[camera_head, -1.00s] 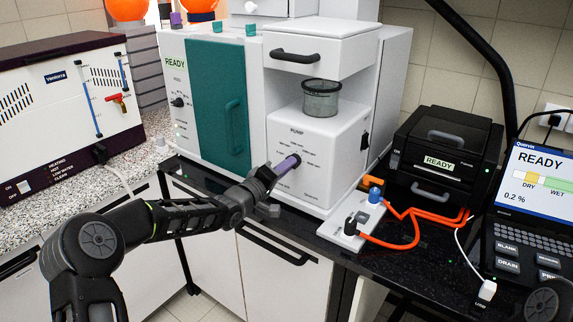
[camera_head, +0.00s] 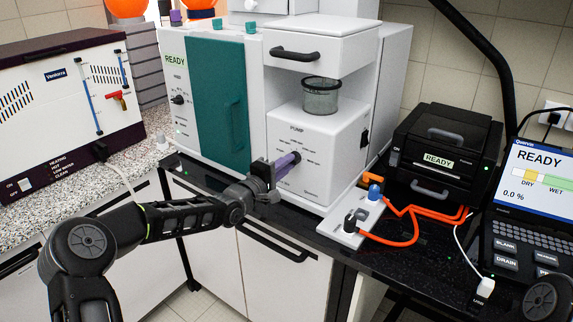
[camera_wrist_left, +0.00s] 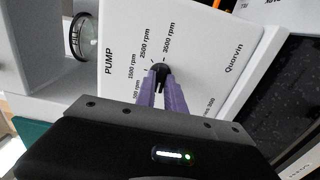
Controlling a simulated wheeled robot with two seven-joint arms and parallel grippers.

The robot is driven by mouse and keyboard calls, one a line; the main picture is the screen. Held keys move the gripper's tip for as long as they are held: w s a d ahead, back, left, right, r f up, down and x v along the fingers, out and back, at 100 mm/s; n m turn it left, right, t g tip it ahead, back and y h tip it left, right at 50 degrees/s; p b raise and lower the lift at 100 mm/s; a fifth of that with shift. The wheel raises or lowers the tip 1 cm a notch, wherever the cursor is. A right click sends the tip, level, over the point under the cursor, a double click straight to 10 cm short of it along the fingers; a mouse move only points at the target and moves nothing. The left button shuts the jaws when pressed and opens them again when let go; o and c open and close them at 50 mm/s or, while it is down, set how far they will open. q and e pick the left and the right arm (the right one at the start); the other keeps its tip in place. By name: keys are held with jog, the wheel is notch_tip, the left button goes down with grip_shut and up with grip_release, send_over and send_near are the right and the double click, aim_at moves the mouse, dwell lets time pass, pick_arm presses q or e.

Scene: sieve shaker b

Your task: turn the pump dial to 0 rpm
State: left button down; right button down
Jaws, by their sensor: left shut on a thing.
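The pump (camera_head: 318,165) is a white box with the word PUMP and a ring of rpm marks on its front. Its dial is a small black knob, seen in the wrist view (camera_wrist_left: 159,70) between my fingertips. My left gripper (camera_head: 295,158) has purple fingers shut on the dial; the fingers also show in the wrist view (camera_wrist_left: 160,82). Marks of 1500, 2500 and 3500 rpm are readable around the knob; others are partly hidden by the fingers and gripper body. I cannot tell which mark the knob points to. My right gripper is not in view.
A glass jar (camera_head: 321,96) stands on the pump housing under a drawer with a black handle (camera_head: 294,54). A teal door (camera_head: 222,105) is to the left. A valve block (camera_head: 350,232) with orange tubes, a black READY box (camera_head: 445,150) and a laptop (camera_head: 530,205) are to the right.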

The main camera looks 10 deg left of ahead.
pick_arm(q)
jog(key=c, duration=1.4)
grip_release()
jog(key=shift+c, duration=0.2)
jog(key=b+v, duration=0.1)
jog(key=v, duration=0.7)
jog(key=shift+b, duration=0.4)
jog(key=shift+w, duration=0.1)
